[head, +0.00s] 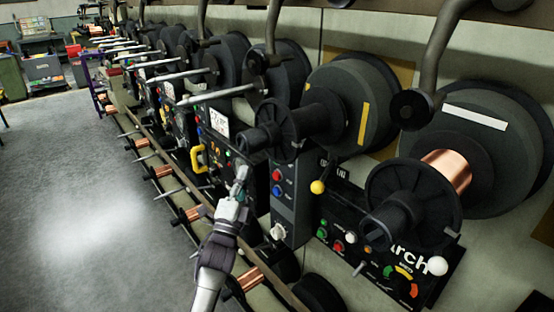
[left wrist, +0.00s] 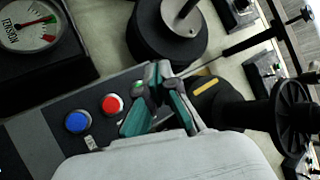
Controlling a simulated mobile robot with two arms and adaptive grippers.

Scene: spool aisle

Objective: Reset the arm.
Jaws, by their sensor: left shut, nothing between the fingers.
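My left gripper (head: 243,173) is shut and empty in the head view, at the end of my left arm, which comes up from the bottom. It is in front of the row of spool machines, left of a dark control box (head: 290,195) with red and blue buttons. In the left wrist view the gripper's green-and-grey fingers (left wrist: 160,90) are closed together. They appear beside a red button (left wrist: 113,104) and a blue button (left wrist: 77,122); I cannot tell whether they touch the panel. My right gripper is not in view.
Large black spools (head: 345,100) line the wall, with a copper-wound spool (head: 447,172) at the right. A yellow-knobbed lever (head: 318,187) sticks out near the box. A low rail with copper bobbins (head: 190,214) runs along the machines. The grey floor (head: 80,200) at left is clear.

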